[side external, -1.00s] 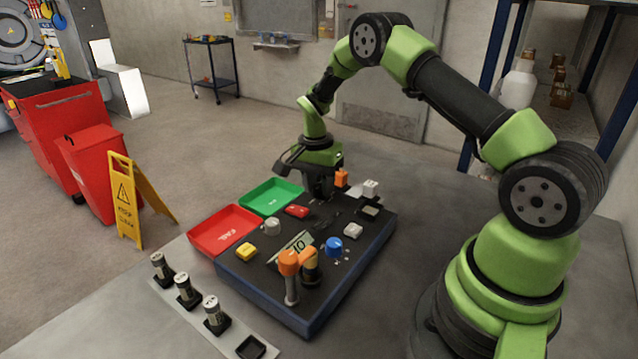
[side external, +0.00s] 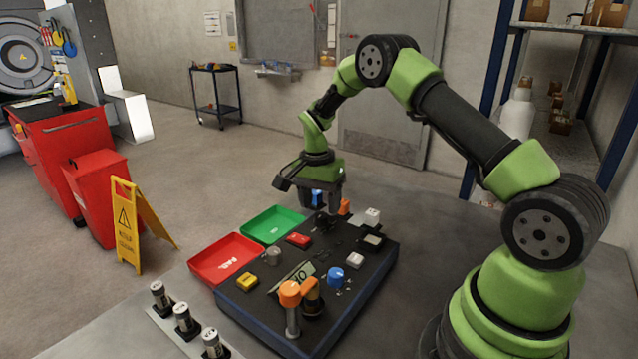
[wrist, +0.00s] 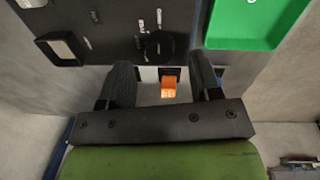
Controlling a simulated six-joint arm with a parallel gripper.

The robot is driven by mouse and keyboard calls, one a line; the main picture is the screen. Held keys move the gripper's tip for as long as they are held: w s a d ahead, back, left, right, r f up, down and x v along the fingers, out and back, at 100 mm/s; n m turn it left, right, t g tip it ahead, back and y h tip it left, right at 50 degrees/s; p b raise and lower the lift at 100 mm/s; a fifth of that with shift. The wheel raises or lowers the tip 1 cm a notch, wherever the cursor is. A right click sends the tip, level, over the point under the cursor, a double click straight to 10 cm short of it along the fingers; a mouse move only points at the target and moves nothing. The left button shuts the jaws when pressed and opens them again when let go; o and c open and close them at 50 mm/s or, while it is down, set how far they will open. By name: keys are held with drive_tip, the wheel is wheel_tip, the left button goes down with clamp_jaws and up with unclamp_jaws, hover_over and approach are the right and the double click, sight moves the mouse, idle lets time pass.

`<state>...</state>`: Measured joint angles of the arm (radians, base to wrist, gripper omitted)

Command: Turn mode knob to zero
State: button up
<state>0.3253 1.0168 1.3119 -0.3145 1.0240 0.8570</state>
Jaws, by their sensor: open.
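A round black knob (wrist: 159,46) with white marks around it lies on the dark panel in the wrist view, just beyond my fingertips. In the side view, a dark knob shape (side external: 322,222) shows below my gripper. A blue knob (side external: 336,276) with white marks sits nearer the front of the panel (side external: 252,298). The labels are too small to tell which is the mode knob. My gripper (side external: 322,205) is open above the panel's back part; its two fingers also show apart in the wrist view (wrist: 162,72). A small blue shape shows at the fingers; I cannot tell what it is.
An orange switch (wrist: 168,87) shows between my fingers, beneath them. Green (side external: 272,225) and red (side external: 226,258) trays stand left of the panel. An orange-topped lever (side external: 290,293) rises at the panel's front. Red, yellow and white buttons dot the panel.

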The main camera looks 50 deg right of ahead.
wheel_tip(320, 180, up, 7)
drive_tip(key=shift+w, duration=0.25)
wheel_tip(320, 180, up, 8)
drive_tip(key=n+t, duration=0.2)
hover_over(318, 214)
drive_tip(key=s+a, duration=0.2)
drive_tip(key=a, duration=0.2)
drive_tip(key=s+a+r+n+t, duration=0.2)
drive_tip(key=s+a+r+n, duration=0.25)
drive_tip(key=s+r, duration=0.2)
drive_tip(key=s+a+r+n+t+y, duration=0.1)
drive_tip(key=s+a+n+t, duration=0.3)
drive_tip(key=s, duration=1)
drive_tip(key=a+n+y, duration=0.1)
drive_tip(key=a+n, duration=0.1)
drive_tip(key=a, duration=0.1)
drive_tip(key=shift+r, duration=0.4)
